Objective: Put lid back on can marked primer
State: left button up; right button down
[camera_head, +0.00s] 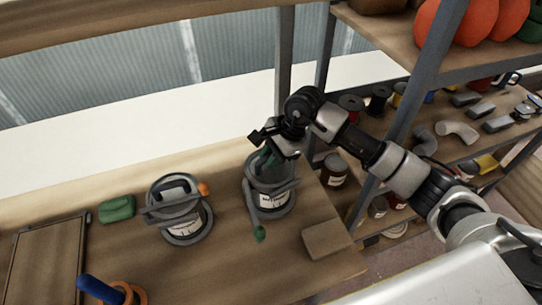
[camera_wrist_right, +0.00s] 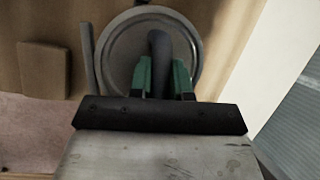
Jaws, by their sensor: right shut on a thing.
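Two grey cans with pale labels stand on the wooden bench; I cannot read either label for certain. The left can (camera_head: 183,222) has a dark handle on top. My right gripper (camera_head: 271,156) is directly above the right can (camera_head: 271,200), pointing down. In the right wrist view its green fingertips (camera_wrist_right: 160,80) are shut on the dark bar handle of a round grey lid (camera_wrist_right: 118,58). The lid appears at the top of the right can; I cannot tell whether it is seated or slightly raised. My left gripper is not in view.
A wooden block (camera_head: 326,240) lies right of the right can. A green item (camera_head: 117,209) and a framed board (camera_head: 45,262) are at left. A blue-handled tool (camera_head: 100,290) is in front. A shelf post (camera_head: 428,70) and loaded shelves stand at right.

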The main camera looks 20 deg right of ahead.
dwell(0.3)
jog(key=c, duration=0.5)
grip_release()
jog(key=shift+r+p, duration=1.35)
jog(key=shift+r, duration=2.15)
